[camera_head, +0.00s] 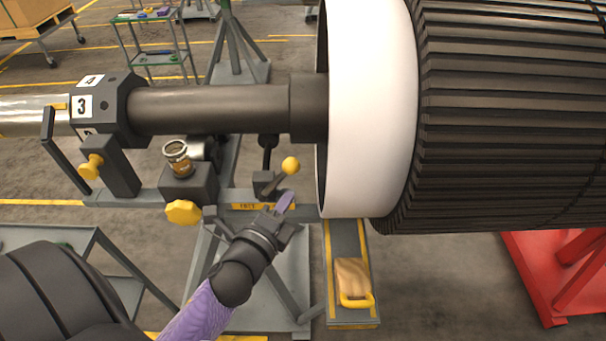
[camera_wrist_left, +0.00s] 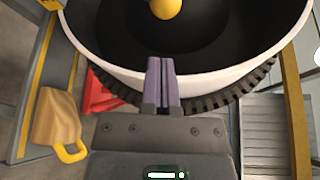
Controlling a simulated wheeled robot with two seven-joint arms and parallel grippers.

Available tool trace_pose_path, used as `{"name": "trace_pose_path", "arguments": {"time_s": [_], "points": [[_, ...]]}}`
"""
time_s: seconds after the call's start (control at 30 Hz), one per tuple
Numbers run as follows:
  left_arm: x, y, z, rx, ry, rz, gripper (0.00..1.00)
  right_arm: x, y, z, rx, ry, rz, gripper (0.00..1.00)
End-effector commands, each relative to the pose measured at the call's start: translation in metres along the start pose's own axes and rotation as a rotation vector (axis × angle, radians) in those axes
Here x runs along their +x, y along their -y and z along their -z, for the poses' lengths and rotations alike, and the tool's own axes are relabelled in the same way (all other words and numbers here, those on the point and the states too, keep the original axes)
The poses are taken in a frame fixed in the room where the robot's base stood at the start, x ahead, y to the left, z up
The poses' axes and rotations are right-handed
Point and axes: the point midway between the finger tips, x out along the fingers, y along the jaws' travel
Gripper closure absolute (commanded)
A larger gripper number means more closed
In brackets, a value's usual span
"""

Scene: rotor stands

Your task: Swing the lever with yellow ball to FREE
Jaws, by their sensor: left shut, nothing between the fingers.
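The lever's yellow ball (camera_head: 290,165) sits at the end of a short dark arm on a small dark block (camera_head: 264,183), on the grey stand beam. The arm slants up to the right. A yellow label (camera_head: 262,206) on the beam below has small text, partly covered and hard to read. My left gripper (camera_head: 286,201) is just below the ball, apart from it in the picture. In the left wrist view its purple fingers (camera_wrist_left: 161,82) are together and empty, with the yellow ball (camera_wrist_left: 165,8) ahead at the top edge. My right gripper is not in view.
The white-rimmed rotor (camera_head: 372,110) fills the right side, close to the lever. A dark shaft (camera_head: 215,108) runs left from it. A yellow knob (camera_head: 183,212) and a jar (camera_head: 178,158) are left of the lever. A tan block with a yellow handle (camera_head: 354,280) lies below right.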

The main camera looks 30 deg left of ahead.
Motion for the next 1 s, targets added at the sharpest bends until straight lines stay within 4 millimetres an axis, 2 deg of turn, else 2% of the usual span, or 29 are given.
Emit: {"name": "trace_pose_path", "arguments": {"time_s": [0.2,0.4,0.57,1.0], "points": [[0.046,-0.001,0.0,0.001,0.0,0.002,1.0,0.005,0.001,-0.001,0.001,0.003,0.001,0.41],[0.074,-0.001,0.0,0.0,0.0,-0.001,1.0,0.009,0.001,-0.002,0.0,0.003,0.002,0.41],[0.081,0.0,0.0,0.0,0.0,-0.002,1.0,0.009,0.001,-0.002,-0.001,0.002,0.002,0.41],[0.08,0.001,-0.002,-0.017,0.0,0.006,1.0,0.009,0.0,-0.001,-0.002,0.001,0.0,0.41]]}}
